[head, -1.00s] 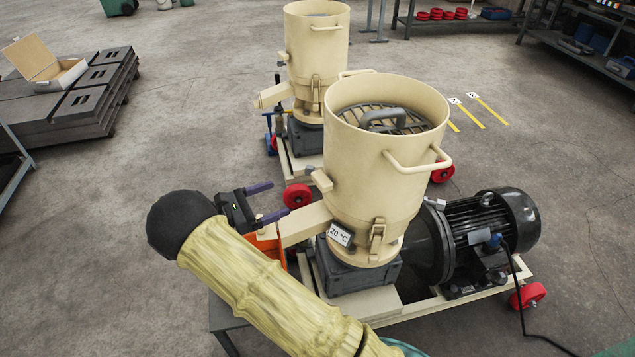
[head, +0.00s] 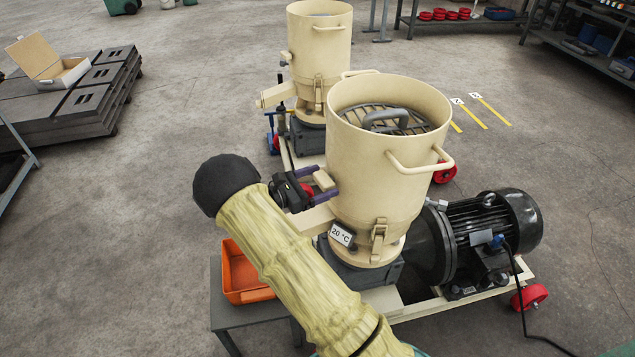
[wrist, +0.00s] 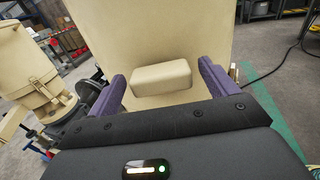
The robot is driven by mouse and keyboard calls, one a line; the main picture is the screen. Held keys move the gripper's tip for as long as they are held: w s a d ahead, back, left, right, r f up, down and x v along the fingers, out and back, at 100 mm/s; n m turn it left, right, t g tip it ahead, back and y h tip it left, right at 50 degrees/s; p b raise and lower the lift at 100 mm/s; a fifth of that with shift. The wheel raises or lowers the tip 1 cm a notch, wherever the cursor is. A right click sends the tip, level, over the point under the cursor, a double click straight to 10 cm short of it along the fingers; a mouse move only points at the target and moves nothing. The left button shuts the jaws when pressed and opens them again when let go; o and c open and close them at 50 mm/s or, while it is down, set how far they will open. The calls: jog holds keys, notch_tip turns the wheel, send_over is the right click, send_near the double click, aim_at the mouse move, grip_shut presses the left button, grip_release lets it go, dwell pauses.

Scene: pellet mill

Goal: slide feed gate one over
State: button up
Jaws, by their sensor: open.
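The nearer cream pellet mill (head: 372,190) stands in the middle of the head view. A small cream block (head: 324,180), which looks like the feed gate's handle, sticks out from its hopper wall. It also shows in the wrist view, where the block (wrist: 161,77) lies between the two purple fingers. My gripper (head: 318,182) is open at the hopper's left side, with a finger on each side of the block. In the wrist view my gripper (wrist: 166,85) shows a gap between each finger and the block. Contact with the hopper wall cannot be told.
A cream chute (head: 312,218) slopes out below my gripper. An orange bin (head: 243,272) sits on a dark table under it. A second mill (head: 318,70) stands behind. A black motor (head: 488,235) is at the right. Open floor lies to the left.

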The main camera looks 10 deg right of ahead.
jog(key=shift+c, duration=0.3)
jog(key=c, duration=1.3)
jog(key=p+v, duration=0.1)
jog(key=v, duration=0.3)
jog(key=shift+s+a, duration=0.1)
jog(key=shift+a, duration=0.05)
jog(key=shift+c, duration=0.2)
jog(key=shift+f, duration=0.1)
jog(key=shift+a, duration=0.1)
jog(key=o, duration=1.4)
jog(key=shift+a, duration=0.1)
jog(key=v, duration=1.7)
jog(key=shift+b, duration=0.35)
